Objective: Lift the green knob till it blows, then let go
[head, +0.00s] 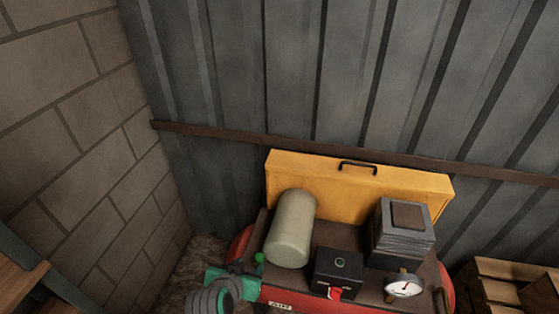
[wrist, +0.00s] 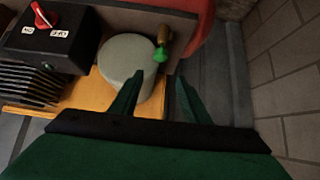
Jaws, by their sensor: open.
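The green knob (head: 259,257) is small and sits at the left end of the red compressor (head: 320,303), beside the pale cylinder (head: 291,230). In the wrist view the green knob (wrist: 160,55) shows on a brass stem (wrist: 163,35), next to the round top of the cylinder (wrist: 128,56). My gripper (wrist: 160,80) is open, with its two dark green fingers apart and nothing between them. The knob lies just past the fingertips in the picture, roughly in line with the gap. I cannot tell the exact distance, and no contact shows.
A black box with a red switch (head: 334,293), a finned block (head: 403,235) and a gauge (head: 404,286) stand right of the cylinder. A yellow panel (head: 340,190) stands behind. A block wall (head: 75,130) closes the left side. Wooden pallets (head: 505,285) lie at right.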

